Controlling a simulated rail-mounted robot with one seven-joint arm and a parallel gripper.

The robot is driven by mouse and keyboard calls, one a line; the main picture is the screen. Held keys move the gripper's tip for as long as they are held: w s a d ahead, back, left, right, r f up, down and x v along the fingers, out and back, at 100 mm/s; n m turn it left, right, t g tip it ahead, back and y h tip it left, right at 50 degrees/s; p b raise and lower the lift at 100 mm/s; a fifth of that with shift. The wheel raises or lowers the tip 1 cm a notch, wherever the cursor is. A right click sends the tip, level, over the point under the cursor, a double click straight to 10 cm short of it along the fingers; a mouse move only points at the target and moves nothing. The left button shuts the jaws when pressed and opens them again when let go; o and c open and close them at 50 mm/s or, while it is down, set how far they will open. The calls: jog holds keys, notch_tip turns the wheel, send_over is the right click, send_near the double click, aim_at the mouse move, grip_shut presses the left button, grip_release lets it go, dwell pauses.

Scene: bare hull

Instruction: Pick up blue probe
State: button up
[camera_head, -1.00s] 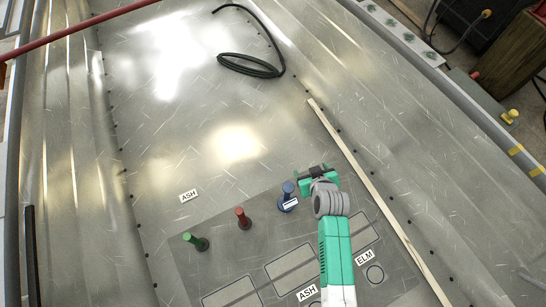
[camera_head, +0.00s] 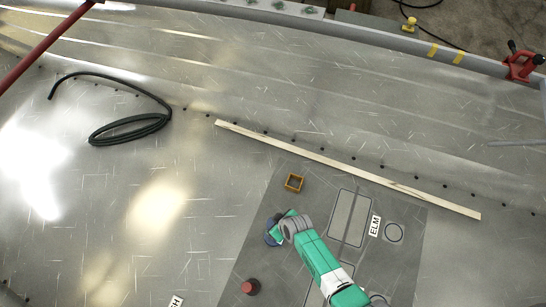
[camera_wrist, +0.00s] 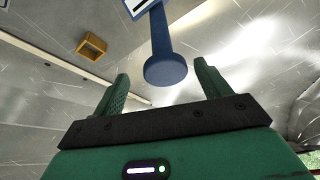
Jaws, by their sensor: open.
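The blue probe (camera_head: 269,237) shows only in part in the head view, beside and partly behind my gripper (camera_head: 278,224). In the wrist view the blue probe (camera_wrist: 166,66) has a round knob end and a shaft, with a white label at the top edge. My gripper (camera_wrist: 160,84) is open and empty in the wrist view, one finger to each side of the knob's lower edge in the picture. The knob appears beyond the fingertips, and I see no contact. The label's text is cut off.
A red probe (camera_head: 250,287) stands nearby on the dark grey mat (camera_head: 404,214). A small square orange frame (camera_head: 293,183) lies by the mat's top edge. An ELM label (camera_head: 375,226) marks the mat. A pale wooden strip (camera_head: 340,167) and a coiled black cable (camera_head: 130,128) lie on the metal floor.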

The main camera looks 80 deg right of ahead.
aim_at(273, 223)
jog(key=b+x, duration=0.2)
jog(key=x, duration=0.1)
jog(key=b+x, duration=0.1)
jog(key=shift+w+a+f, duration=0.1)
jog(key=shift+w+f, duration=0.2)
jog(key=shift+w, duration=0.1)
jog(key=shift+s, duration=0.1)
jog(key=shift+r, duration=0.1)
grip_shut()
